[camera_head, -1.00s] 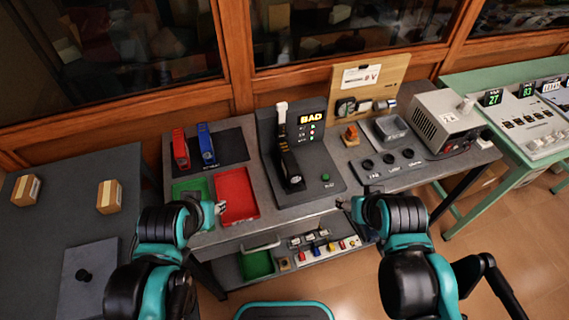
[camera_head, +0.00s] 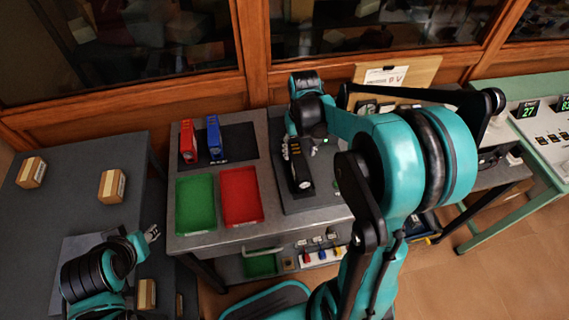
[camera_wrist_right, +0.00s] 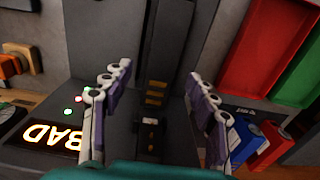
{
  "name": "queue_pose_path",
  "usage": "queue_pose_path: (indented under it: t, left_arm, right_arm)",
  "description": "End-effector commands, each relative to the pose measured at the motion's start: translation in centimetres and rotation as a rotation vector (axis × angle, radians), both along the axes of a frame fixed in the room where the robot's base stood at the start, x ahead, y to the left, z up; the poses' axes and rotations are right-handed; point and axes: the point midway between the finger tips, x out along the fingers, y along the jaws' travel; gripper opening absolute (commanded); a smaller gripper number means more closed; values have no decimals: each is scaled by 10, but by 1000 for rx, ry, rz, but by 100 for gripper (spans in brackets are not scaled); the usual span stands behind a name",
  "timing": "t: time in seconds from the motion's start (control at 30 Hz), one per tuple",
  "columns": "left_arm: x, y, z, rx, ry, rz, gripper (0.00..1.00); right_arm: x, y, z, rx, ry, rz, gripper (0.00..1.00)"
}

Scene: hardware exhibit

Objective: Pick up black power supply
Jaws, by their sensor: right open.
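The black power supply (camera_head: 298,176) stands on the grey test station (camera_head: 323,190) in the middle of the bench. In the right wrist view its narrow black body (camera_wrist_right: 156,65) lies between my spread fingers. My right gripper (camera_head: 304,150) is open over it, and my wrist hides its upper part in the head view. In the right wrist view both fingers of my right gripper (camera_wrist_right: 160,105) show, apart and empty; I cannot tell whether they touch it. My left gripper (camera_head: 151,233) is at the bench's front left; its jaw state is unclear.
A red supply (camera_head: 188,141) and a blue supply (camera_head: 214,138) stand on a black mat at the left. A green tray (camera_head: 196,203) and a red tray (camera_head: 241,195) lie in front. The lit BAD sign (camera_wrist_right: 52,136) is beside my right gripper.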

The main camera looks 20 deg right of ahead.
Motion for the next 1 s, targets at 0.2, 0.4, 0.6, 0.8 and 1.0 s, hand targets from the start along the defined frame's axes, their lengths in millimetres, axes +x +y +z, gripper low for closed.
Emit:
queue_pose_path:
  t: [0.2,0.4,0.6,0.8,1.0]
  left_arm:
    - [0,0,-9,0,0,0,39]
    - [0,0,-19,0,0,0,39]
    - [0,0,-36,0,0,0,39]
    - [0,0,-38,0,0,0,39]
    - [0,0,-37,0,0,0,39]
  right_arm:
    - [0,-1,-22,1,5,-2,59]
    - [-3,1,-40,1,4,-2,59]
    - [-8,3,-72,1,3,-2,59]
    - [-8,3,-79,1,3,-2,59]
    - [-8,3,-79,1,3,-2,35]
